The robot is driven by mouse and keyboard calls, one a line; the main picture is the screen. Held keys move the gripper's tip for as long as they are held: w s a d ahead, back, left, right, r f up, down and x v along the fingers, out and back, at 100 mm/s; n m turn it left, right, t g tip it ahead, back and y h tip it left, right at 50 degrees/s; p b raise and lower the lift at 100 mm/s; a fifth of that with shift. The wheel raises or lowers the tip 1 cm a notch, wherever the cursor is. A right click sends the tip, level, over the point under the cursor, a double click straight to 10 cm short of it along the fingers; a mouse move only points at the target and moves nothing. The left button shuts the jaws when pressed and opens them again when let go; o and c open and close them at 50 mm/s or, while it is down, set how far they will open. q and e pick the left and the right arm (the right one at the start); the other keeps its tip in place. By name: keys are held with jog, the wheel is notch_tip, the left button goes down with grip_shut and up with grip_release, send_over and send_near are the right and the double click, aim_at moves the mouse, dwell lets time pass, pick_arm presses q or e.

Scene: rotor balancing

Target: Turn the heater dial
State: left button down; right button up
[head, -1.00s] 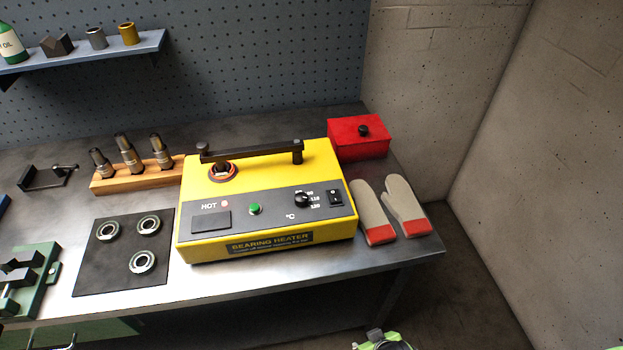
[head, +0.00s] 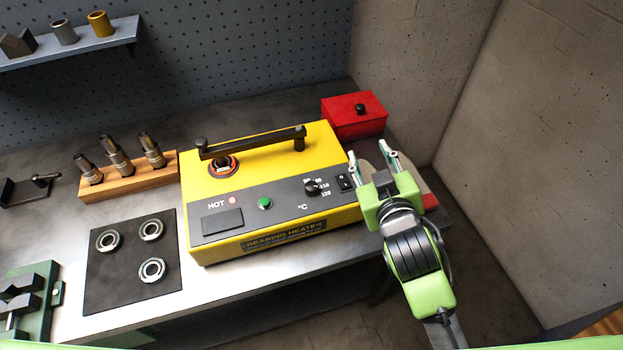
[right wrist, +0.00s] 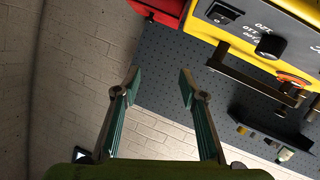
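The yellow bearing heater (head: 225,186) stands on the bench. Its black dial (head: 311,187) is on the sloped front panel, beside the printed temperature numbers, with a black rocker switch (head: 346,183) to its right. The dial also shows in the right wrist view (right wrist: 270,46), near the top right. My right gripper (head: 369,158) is open and empty, just right of the heater and above the gloves. In the right wrist view its fingers (right wrist: 160,82) are well apart with nothing between them. My left gripper is not in view.
A red box (head: 352,118) stands behind on the right. The gloves (head: 431,200) are mostly hidden by my right gripper. A wooden socket rack (head: 128,185) and a dark mat (head: 115,281) with bearings lie left of the heater. A wall rises on the right.

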jog(key=w+a+r+n+t+y, duration=0.1)
jog(key=a+r+n+t+y, duration=0.1)
jog(key=a+r+n+y, duration=0.7)
jog(key=w+a+r+n+t+y, duration=0.1)
jog(key=a+r+n+t+y, duration=0.15)
jog(key=a+r, duration=0.75)
jog(key=s+a+r+n+g+y, duration=0.3)
jog(key=s+a+n+g+y, duration=0.3)
jog(key=n+g, duration=0.45)
jog(key=s+a+r+n+g+y, duration=0.3)
jog(key=s+a+n+g, duration=0.5)
jog(key=n, duration=0.4)
jog(key=n+g+h, duration=0.1)
jog(key=n+h, duration=0.5)
jog(key=h, duration=1.6)
send_near(312, 186)
notch_tip(312, 186, down, 7)
jog(key=p, duration=0.5)
jog(key=shift+f, duration=0.9)
